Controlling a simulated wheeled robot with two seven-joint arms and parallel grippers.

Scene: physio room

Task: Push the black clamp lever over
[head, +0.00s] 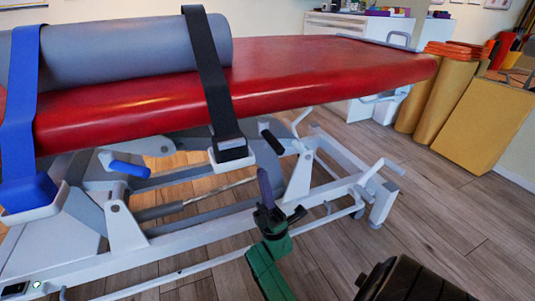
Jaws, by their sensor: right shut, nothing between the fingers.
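The black clamp lever (272,142) is a short dark handle under the near edge of the red treatment table, at the middle of the head view. It slants from upper left to lower right, close to a pale frame bracket (300,172). My right gripper (263,173) is on the end of a green and black arm from below. Its fingers are shut and empty, pointing up. In the picture they are just below the lever, with a small gap. I cannot tell the gap in depth. My left gripper is out of view.
A black strap (208,75) and a blue strap (20,100) run over a grey roll (130,52) on the red table (310,75). A blue lever (128,168) sits to the left. The white frame (215,230) lies behind my gripper.

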